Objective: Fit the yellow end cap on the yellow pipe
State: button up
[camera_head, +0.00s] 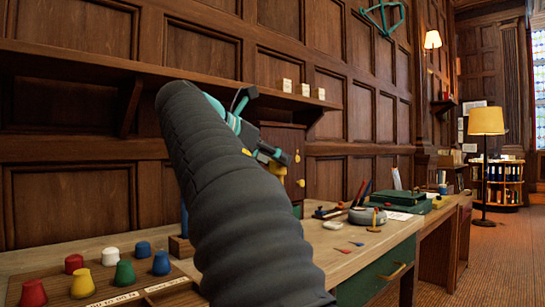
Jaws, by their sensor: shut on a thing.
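My dark, thick arm crosses the middle of the picture, and my gripper (275,158) is beyond it, in front of a small wooden cabinet. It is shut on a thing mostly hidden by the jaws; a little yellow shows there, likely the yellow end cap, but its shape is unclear. A yellow cap-like piece (83,285) also stands at the lower left among red, white, green and blue ones. I cannot make out the yellow pipe; my arm hides much of the desk. A blue upright (184,221) on a wooden block (181,248) shows beside my arm.
The wooden desk (345,258) carries a grey round dish (367,216), a green box (398,201) and small loose items on the right. A wall shelf (85,62) runs above. The cabinet (292,142) stands behind my gripper.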

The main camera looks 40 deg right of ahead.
jog(key=shift+f, duration=0.55)
jog(key=o, duration=1.2)
jog(key=v, duration=1.2)
jog(key=shift+s, duration=0.1)
